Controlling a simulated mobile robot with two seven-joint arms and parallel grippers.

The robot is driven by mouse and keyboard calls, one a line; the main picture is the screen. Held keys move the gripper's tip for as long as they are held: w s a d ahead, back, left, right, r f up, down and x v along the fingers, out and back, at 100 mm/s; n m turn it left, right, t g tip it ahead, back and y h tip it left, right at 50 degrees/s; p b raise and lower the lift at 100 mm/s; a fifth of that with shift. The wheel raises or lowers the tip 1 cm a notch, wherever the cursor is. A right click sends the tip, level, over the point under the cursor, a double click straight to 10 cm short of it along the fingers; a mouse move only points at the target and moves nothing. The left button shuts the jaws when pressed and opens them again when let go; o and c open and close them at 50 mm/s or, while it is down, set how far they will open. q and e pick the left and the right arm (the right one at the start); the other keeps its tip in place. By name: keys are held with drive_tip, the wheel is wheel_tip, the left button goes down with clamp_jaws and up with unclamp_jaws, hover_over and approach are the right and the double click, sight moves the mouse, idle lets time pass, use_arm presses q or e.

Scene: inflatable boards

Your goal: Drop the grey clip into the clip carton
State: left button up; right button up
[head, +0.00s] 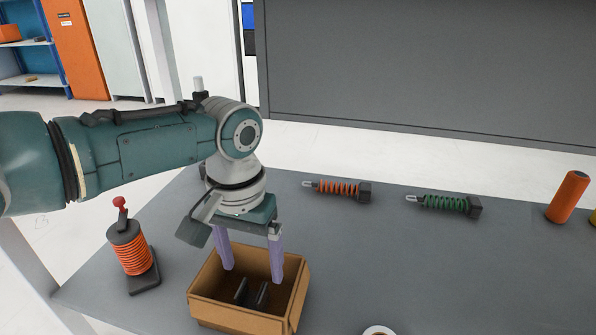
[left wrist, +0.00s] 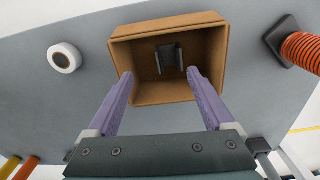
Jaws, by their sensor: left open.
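The open cardboard clip carton (head: 232,316) stands at the front of the grey table; its wall also shows in the left wrist view (left wrist: 123,62). The grey clip (left wrist: 168,58) lies inside on the carton's floor; in the head view its two dark upright sides (head: 262,293) show. My left gripper (head: 252,275) points down over the carton, its purple fingers spread apart and empty. In the left wrist view, the fingertips (left wrist: 160,74) are apart and the clip lies beyond them, with nothing between them. My right gripper is not in view.
An orange coil on a stand (head: 131,254) is left of the carton. An orange spring (head: 337,188) and a green spring (head: 445,204) lie at the back. An orange cylinder (head: 568,197) stands at right, and a white roll (head: 379,331) near the front. The table's middle right is clear.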

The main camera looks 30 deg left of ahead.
sight(287, 313)
use_arm(q)
drive_tip(key=s+d+m, duration=0.1)
drive_tip(key=d, duration=0.3)
drive_tip(key=s+d+m+t+h, duration=0.1)
drive_tip(key=d, duration=0.1)
drive_tip(key=shift+s+d+m, duration=0.2)
drive_tip(key=shift+s+m, duration=0.1)
drive_tip(key=s+d+r+m+t+h, duration=0.1)
drive_tip(key=s+d+r+m+t, duration=0.1)
drive_tip(key=s+d+r, duration=0.35)
drive_tip(key=s+a+r+y, duration=0.1)
drive_tip(key=s+a+y, duration=0.1)
drive_tip(key=s+a, duration=0.5)
drive_tip(key=s, duration=0.5)
drive_tip(key=shift+a+r+n, duration=0.25)
drive_tip(key=shift+r+n, duration=0.05)
drive_tip(key=shift+r, duration=0.05)
